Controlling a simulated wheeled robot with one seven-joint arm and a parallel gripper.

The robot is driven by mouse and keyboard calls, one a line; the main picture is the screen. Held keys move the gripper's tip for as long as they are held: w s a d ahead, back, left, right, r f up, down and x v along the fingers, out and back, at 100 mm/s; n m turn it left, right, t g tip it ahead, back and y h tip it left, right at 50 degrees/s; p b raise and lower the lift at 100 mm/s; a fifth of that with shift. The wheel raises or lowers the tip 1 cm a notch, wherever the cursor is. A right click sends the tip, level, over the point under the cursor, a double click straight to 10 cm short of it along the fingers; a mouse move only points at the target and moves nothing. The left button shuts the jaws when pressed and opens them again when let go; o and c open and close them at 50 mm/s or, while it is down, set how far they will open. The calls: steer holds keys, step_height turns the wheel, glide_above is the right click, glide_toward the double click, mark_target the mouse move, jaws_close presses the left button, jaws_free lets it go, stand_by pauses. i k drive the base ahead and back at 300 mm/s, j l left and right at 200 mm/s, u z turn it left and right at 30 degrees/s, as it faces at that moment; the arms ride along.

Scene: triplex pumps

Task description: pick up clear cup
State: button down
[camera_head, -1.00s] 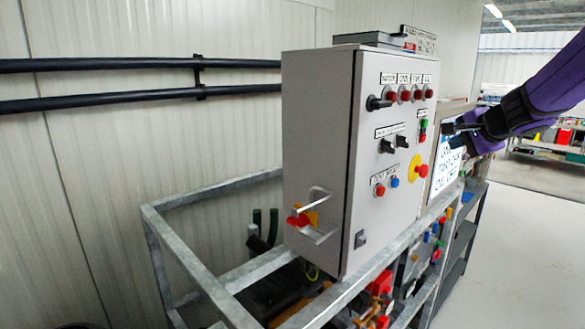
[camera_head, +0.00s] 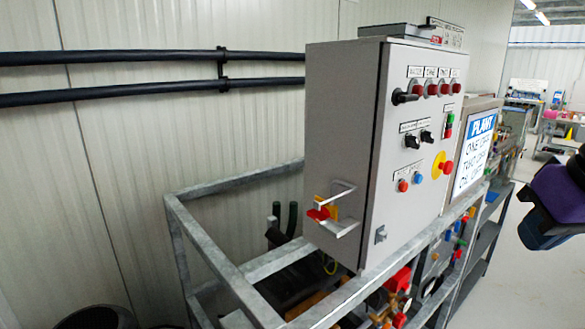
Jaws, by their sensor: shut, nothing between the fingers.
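I cannot make out a clear cup in this view. Part of my purple and black arm shows at the right edge, beside the control cabinet and apart from it. I cannot make out my gripper's fingertips in the picture.
A grey control cabinet (camera_head: 345,150) with buttons and a red-handled latch stands on a galvanized metal frame (camera_head: 212,255). A sign (camera_head: 472,150) is to its right. Black pipes (camera_head: 130,93) run along the wall. Open floor (camera_head: 515,285) lies at the right, with workbenches farther back.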

mark_target(496, 182)
steer(key=z, duration=1.15)
steer(key=i+l+z, duration=0.25)
steer(key=i, duration=0.6)
steer(key=i+z, duration=0.3)
steer(key=i, duration=0.55)
steer(key=i+l+u, duration=0.1)
steer(key=i+u, duration=0.15)
steer(key=i, duration=0.3)
steer(key=i+l+u, duration=0.15)
steer(key=i+u, duration=0.15)
steer(key=i, duration=0.2)
steer(key=i+l+u, duration=0.25)
steer(key=i, duration=0.25)
steer(key=i+l+u, duration=0.75)
steer(key=u, duration=0.15)
steer(key=i+l+u, duration=0.15)
steer(key=l+u, duration=0.15)
steer(key=l, duration=0.2)
steer(key=i+l+u, duration=0.15)
steer(key=l+u, duration=0.15)
steer(key=l, duration=0.1)
